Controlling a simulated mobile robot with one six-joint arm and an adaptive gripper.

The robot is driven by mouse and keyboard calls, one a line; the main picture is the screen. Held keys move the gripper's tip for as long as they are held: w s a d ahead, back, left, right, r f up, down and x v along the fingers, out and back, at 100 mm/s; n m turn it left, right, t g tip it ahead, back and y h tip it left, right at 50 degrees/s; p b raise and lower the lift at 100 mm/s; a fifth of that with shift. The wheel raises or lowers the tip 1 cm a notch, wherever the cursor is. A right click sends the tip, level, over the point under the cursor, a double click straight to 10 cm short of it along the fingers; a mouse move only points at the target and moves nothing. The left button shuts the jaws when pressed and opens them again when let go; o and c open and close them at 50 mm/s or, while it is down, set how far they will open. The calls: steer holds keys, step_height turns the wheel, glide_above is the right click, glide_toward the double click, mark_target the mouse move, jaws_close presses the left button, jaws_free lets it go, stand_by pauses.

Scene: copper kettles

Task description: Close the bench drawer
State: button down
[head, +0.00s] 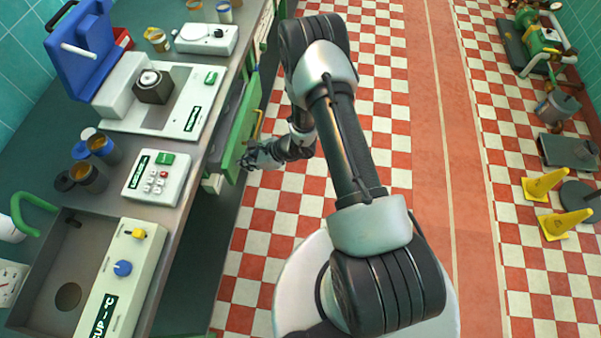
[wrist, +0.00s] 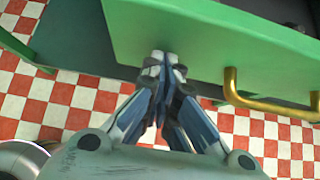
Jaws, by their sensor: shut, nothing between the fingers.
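The bench drawer has a green front (head: 241,131) and stands out from the bench's edge in the head view, with a dark gap behind the front. Its green front (wrist: 205,40) fills the upper part of the wrist view. A brass handle (wrist: 270,101) is fixed to it; the handle (head: 258,124) also shows in the head view. My gripper (wrist: 161,58) is shut and empty. Its fingertips are at the drawer front's lower edge, left of the handle; I cannot tell whether they touch it. In the head view my gripper (head: 248,158) is beside the drawer's near end.
The bench top (head: 203,150) carries a keypad box (head: 157,178), a white machine (head: 165,100), several jars and a sink (head: 68,270). Yellow cones (head: 545,185) stand far right.

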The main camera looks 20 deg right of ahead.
steer(key=w+a, duration=0.1)
steer(key=a, duration=0.1)
steer(key=w+a+b, duration=0.1)
steer(key=a, duration=0.1)
steer(key=w+a, duration=0.2)
steer(key=shift+r+b, duration=0.1)
steer(key=shift+b, duration=0.25)
steer(key=shift+w, duration=0.1)
steer(key=shift+d, duration=0.1)
